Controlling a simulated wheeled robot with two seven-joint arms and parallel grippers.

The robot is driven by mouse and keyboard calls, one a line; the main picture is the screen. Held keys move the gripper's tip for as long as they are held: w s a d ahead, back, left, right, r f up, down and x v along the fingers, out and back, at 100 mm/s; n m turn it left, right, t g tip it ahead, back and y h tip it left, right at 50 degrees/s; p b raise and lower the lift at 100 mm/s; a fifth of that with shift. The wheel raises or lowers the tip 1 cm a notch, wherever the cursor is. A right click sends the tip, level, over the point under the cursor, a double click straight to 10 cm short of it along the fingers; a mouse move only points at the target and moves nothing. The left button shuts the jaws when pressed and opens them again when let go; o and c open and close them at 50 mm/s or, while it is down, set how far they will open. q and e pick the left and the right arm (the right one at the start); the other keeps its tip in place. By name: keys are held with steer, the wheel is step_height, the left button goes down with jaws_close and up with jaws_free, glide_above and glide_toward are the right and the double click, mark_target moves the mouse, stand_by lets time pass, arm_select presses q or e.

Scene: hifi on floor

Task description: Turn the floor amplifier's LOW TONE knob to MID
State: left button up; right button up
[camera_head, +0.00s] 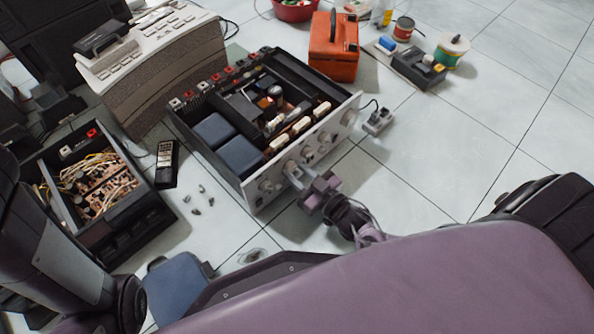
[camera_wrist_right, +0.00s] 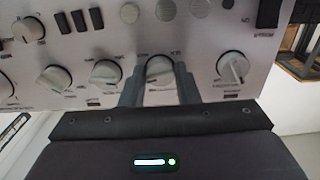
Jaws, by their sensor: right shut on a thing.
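The floor amplifier (camera_head: 338,131) stands open-topped on the tiles, with its silver front panel toward me. The panel also fills the upper part of the right wrist view (camera_wrist_right: 200,52). My right gripper (camera_head: 295,172) is at the lower left part of this panel. In the right wrist view its fingers (camera_wrist_right: 158,88) stand on either side of a round silver knob (camera_wrist_right: 159,71) and are shut on it. Other knobs sit to its left and right. The labels are too small and blurred to read, so I cannot tell the knob's name or setting. My left gripper is out of view.
An opened black unit with wiring (camera_head: 108,231) and a remote (camera_head: 167,163) lie left of the amplifier. An orange box (camera_head: 334,50) stands behind it. A small grey plug block (camera_head: 378,121) sits off its right end.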

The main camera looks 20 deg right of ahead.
steer(key=shift+r+n+p, duration=0.1)
steer(key=shift+n+p, duration=2.9)
steer(key=shift+n, duration=0.3)
steer(key=o, duration=1)
steer(key=shift+c, duration=0.2)
